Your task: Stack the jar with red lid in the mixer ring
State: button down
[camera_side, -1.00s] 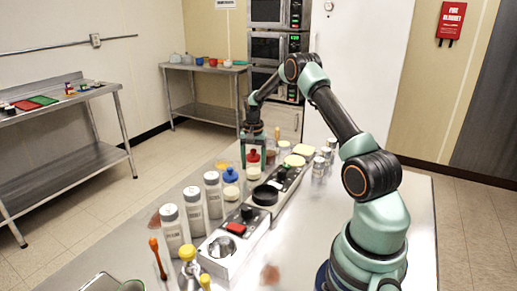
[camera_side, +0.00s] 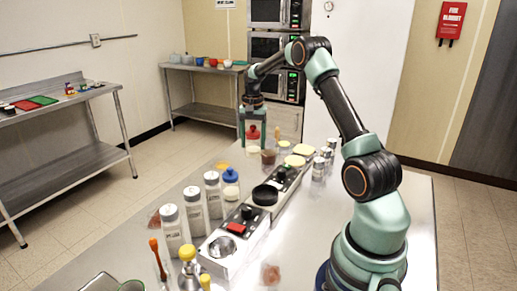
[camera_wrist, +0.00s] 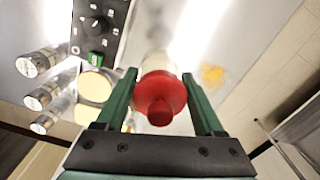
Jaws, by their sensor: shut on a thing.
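The jar with red lid (camera_side: 253,132) is held upright between the fingers of my gripper (camera_side: 253,140), at the far end of the counter. In the wrist view its red lid (camera_wrist: 162,97) sits between the two green fingers, with the pale jar body behind it. The jar appears raised off the counter. A long grey unit stands on the counter's near half, with a round metal ring (camera_side: 222,247) at its front end and a red button behind it. Farther back a black round dish-like ring (camera_side: 265,195) sits on a unit. I cannot tell which is the mixer ring.
Several grey-capped white bottles (camera_side: 194,208) and a blue-lidded jar (camera_side: 230,178) stand left of the units. A brown cup (camera_side: 268,157) is close to the held jar. Metal shakers (camera_side: 319,168) stand right. Yellow and orange-handled items crowd the near left.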

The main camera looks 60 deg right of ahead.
notch_tip(320, 180, up, 11)
jog(key=shift+f, duration=0.15)
jog(key=shift+a+r, duration=0.1)
jog(key=shift+r, duration=0.2)
jog(key=s+a+r, duration=0.5)
jog(key=s+a, duration=0.7)
jog(key=a, duration=0.1)
jog(key=shift+m, duration=0.3)
jog(key=f, duration=2)
jog(key=shift+w, duration=0.2)
jog(key=shift+f, duration=0.3)
